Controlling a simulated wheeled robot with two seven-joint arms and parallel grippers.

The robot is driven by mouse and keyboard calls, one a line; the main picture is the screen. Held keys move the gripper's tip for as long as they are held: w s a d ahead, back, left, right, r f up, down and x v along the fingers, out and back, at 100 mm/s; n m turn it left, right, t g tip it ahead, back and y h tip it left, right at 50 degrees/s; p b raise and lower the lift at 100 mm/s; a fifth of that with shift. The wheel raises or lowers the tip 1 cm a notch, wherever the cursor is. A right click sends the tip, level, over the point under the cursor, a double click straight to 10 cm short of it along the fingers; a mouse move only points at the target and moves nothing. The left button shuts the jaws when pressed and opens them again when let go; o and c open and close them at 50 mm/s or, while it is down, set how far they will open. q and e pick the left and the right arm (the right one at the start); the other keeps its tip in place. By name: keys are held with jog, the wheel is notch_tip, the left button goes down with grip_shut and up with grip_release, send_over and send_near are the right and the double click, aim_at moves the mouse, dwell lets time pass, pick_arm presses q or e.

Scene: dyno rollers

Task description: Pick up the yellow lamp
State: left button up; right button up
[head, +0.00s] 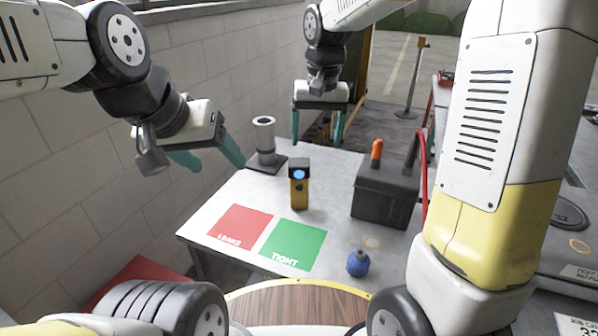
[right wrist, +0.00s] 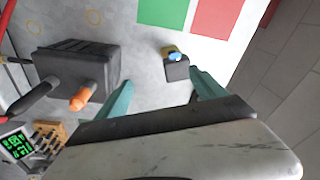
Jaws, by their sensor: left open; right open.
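The yellow lamp (head: 299,188) stands upright on the grey table in the head view, with a dark head and a lit blue lens. It also shows in the right wrist view (right wrist: 176,66), seen from above beyond the fingertips, close to the right-hand finger. My right gripper (head: 322,128) is open and empty, above and behind the lamp. Its teal fingers also show in the right wrist view (right wrist: 162,90). My left gripper (head: 212,162) is open and empty, to the left of the table's grey cylinder. Neither gripper touches the lamp.
On the table (head: 340,225) are a red pad (head: 240,224), a green pad (head: 293,246), a blue bottle (head: 358,264), a grey cylinder on a base (head: 264,138) and a dark box (head: 384,195) with an orange knob (head: 377,150). A brick wall (head: 60,180) stands at the left.

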jog(key=g, duration=0.1)
send_over(299, 172)
jog(key=w, duration=0.3)
jog(key=shift+h, duration=0.3)
notch_tip(299, 172, down, 6)
jog(key=shift+s+r, duration=0.15)
jog(key=shift+r, duration=0.1)
notch_tip(299, 172, down, 8)
jog(key=shift+r, duration=0.1)
grip_shut()
